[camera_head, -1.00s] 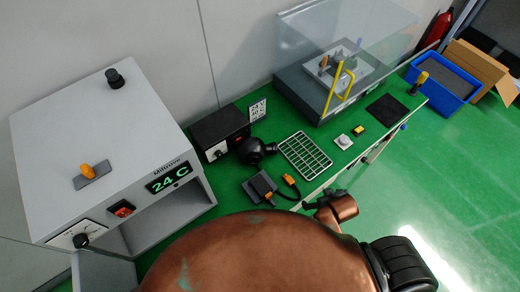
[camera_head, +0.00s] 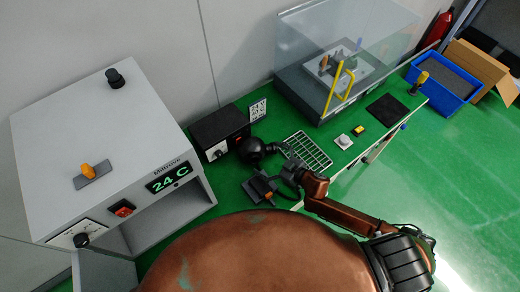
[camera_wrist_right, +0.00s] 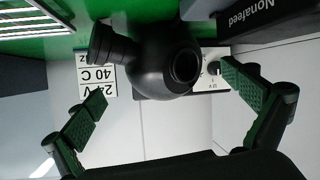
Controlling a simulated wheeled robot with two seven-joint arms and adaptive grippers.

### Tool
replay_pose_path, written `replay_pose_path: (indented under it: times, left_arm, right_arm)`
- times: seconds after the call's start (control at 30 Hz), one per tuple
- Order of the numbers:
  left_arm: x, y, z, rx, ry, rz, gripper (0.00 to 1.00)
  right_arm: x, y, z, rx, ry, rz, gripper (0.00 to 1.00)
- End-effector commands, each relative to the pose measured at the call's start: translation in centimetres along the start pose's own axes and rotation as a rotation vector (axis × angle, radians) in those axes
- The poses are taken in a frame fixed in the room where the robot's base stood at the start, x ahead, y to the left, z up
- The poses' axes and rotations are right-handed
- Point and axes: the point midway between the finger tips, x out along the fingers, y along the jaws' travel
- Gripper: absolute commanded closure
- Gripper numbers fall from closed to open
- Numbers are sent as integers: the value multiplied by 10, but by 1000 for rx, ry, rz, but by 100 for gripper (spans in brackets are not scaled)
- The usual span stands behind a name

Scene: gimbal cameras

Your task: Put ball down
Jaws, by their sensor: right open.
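The black ball (camera_head: 251,151) has a short neck and a round opening. It rests on the green table (camera_head: 360,108), in front of the black box. In the right wrist view, the ball (camera_wrist_right: 165,62) is in front of my right gripper (camera_wrist_right: 165,88), between the lines of its spread fingers. No finger visibly touches it. In the head view, my right gripper (camera_head: 270,168) is open and empty, just to the front right of the ball. My left gripper is not in view.
A black box (camera_head: 218,132) stands behind the ball. A wire rack (camera_head: 308,149) lies to its right, and a small dark device (camera_head: 257,188) lies in front. A grey cabinet (camera_head: 100,145) is at the left, and a clear-covered machine (camera_head: 340,80) at the back.

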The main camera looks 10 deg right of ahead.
Motion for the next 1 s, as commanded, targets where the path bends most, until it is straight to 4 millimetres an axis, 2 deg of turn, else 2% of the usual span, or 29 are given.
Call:
replay_pose_path:
  times: [0.37, 0.6, 0.73, 0.93, 1.0]
  left_arm:
    - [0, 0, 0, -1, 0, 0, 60]
    - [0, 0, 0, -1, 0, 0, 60]
    - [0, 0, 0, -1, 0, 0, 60]
    - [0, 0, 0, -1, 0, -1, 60]
    - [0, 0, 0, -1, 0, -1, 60]
  right_arm:
    - [37, -3, -3, -6, 8, -18, 0]
    - [71, -4, -4, -5, 7, -17, 0]
    - [78, -4, -4, -5, 6, -17, 0]
    - [78, -4, -4, -5, 6, -17, 0]
    - [78, -4, -4, -5, 6, -17, 4]
